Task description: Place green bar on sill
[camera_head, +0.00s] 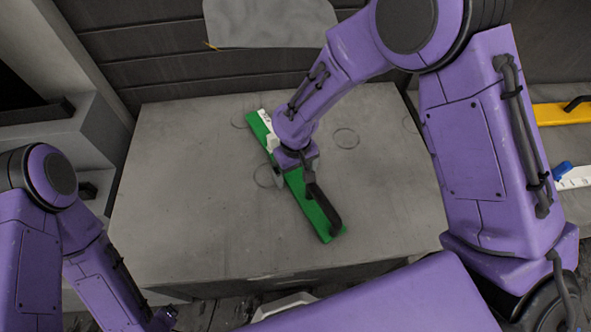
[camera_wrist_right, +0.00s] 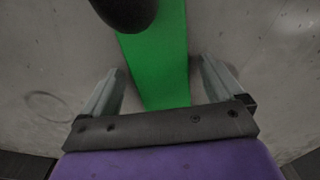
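The green bar (camera_head: 297,187) lies slantwise on a grey concrete surface, with a dark handle (camera_head: 327,208) near its lower end and a white piece (camera_head: 266,134) near its upper end. My right gripper (camera_head: 290,178) is over the middle of the bar and hides part of it. In the right wrist view, the right gripper (camera_wrist_right: 162,68) is open, with one finger on each side of the green bar (camera_wrist_right: 160,65) and gaps beside it. My left arm is at the lower left; its fingers are not visible.
The grey concrete surface (camera_head: 180,200) is bare around the bar, with faint ring marks. A pale grey sheet (camera_head: 268,22) is at the back by the dark panelled wall. A yellow bar (camera_head: 560,113) and a white piece with a blue part (camera_head: 564,170) are at the right.

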